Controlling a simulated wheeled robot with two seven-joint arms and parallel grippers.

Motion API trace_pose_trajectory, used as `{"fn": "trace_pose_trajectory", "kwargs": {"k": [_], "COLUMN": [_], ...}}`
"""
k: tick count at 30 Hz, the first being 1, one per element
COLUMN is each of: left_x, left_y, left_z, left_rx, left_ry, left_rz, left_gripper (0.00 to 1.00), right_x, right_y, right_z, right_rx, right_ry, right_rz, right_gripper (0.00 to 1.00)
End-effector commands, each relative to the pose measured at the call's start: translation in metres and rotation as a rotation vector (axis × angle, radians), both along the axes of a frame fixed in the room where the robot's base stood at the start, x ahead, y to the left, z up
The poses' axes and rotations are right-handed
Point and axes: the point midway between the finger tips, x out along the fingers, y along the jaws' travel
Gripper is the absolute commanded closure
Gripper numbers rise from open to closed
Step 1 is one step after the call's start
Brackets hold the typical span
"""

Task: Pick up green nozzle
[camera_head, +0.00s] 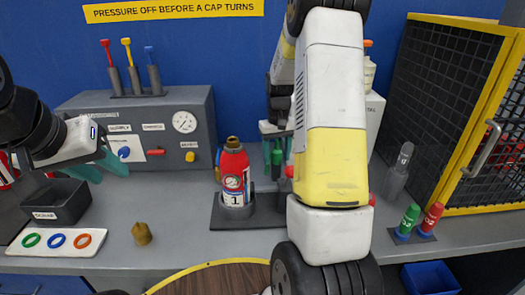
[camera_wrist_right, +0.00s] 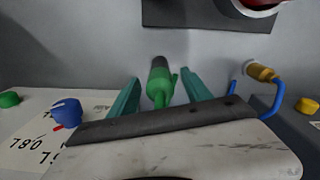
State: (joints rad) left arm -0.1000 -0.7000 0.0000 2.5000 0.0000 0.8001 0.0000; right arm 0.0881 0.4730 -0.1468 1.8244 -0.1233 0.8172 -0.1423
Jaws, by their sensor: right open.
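The green nozzle (camera_wrist_right: 159,82) stands out from a dark mount or tip in the right wrist view, between the two teal fingers of my right gripper (camera_wrist_right: 160,92). The fingers are apart, with a gap on each side of the nozzle. In the head view the green nozzle (camera_head: 277,158) shows small behind my right arm, with my right gripper (camera_head: 278,148) around it; my arm hides part of this area. My left gripper (camera_head: 100,168) is at the left, its teal fingers apart and empty, above the bench near the grey control panel.
A red extinguisher (camera_head: 234,172) stands in a dark holder left of my right arm. A brass cap (camera_head: 142,233) lies on the bench. A black scrap bin (camera_head: 58,202) and a ring tray (camera_head: 57,241) are at left. Green (camera_head: 408,221) and red (camera_head: 431,218) cylinders stand right, by a mesh cabinet.

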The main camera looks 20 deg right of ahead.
Motion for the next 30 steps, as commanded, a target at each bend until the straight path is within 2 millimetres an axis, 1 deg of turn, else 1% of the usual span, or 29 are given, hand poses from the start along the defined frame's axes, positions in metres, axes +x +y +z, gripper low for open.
{"fn": "trace_pose_trajectory", "kwargs": {"k": [1, 5, 6, 8, 9, 10, 18, 22, 26, 30], "left_x": [0.000, 0.000, 0.000, 0.000, 0.000, 0.000, 0.000, 0.000, 0.000, 0.000], "left_y": [0.000, 0.000, 0.000, 0.000, 0.000, 0.000, 0.000, 0.000, 0.000, 0.000], "left_z": [0.000, 0.000, 0.000, 0.000, 0.000, 0.000, 0.000, 0.000, 0.000, 0.000], "left_rx": [0.000, 0.000, 0.000, 0.000, 0.000, 0.000, 0.000, 0.000, 0.000, 0.000], "left_ry": [0.000, 0.000, 0.000, 0.000, 0.000, 0.000, 0.000, 0.000, 0.000, 0.000], "left_rz": [0.000, 0.000, 0.000, 0.000, 0.000, 0.000, 0.000, 0.000, 0.000, 0.000], "left_gripper": [0.64, 0.64, 0.64, 0.64, 0.64, 0.64, 0.64, 0.64, 0.64, 0.64], "right_x": [0.000, 0.000, 0.000, 0.000, 0.000, 0.000, 0.000, 0.000, 0.001, 0.001], "right_y": [0.000, 0.000, 0.000, 0.000, 0.000, 0.000, 0.000, 0.000, 0.000, 0.000], "right_z": [0.000, 0.000, 0.000, 0.000, 0.000, 0.000, 0.001, 0.005, 0.017, 0.039], "right_rx": [0.000, 0.000, 0.000, 0.000, 0.000, 0.000, 0.000, 0.000, 0.000, -0.001], "right_ry": [0.000, 0.000, 0.000, 0.000, 0.000, 0.000, -0.001, -0.001, -0.004, -0.005], "right_rz": [0.000, 0.000, 0.000, 0.000, 0.000, 0.000, 0.000, 0.000, 0.001, 0.001], "right_gripper": [0.45, 0.70, 0.78, 0.90, 0.98, 1.00, 1.00, 1.00, 1.00, 1.00]}}
